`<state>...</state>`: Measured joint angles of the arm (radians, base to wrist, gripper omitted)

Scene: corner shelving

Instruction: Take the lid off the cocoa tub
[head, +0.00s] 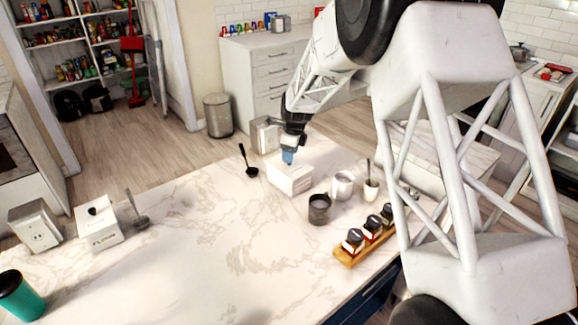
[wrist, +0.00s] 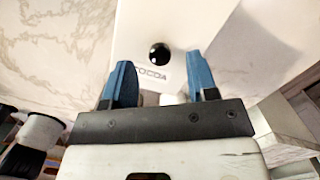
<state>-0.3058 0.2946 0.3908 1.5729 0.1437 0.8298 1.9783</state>
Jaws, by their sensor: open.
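The cocoa tub (head: 294,184) is a white, boxy container near the far edge of the marble counter. Its lid (wrist: 185,25) is white with a round black knob (wrist: 160,53), and the word COCOA shows beside the knob in the wrist view. The lid appears to be on the tub. My gripper (head: 288,158) is above the tub, pointing down, and hides the knob in the head view. In the wrist view my gripper (wrist: 159,68) has its two blue fingers wide apart, one on each side of the knob's line. Nothing is between them.
A dark mug (head: 319,209), a white mug (head: 343,185) and a wooden rack (head: 350,259) of jars stand right of the tub. A flour tub (head: 101,232) stands far left. The counter's middle is clear.

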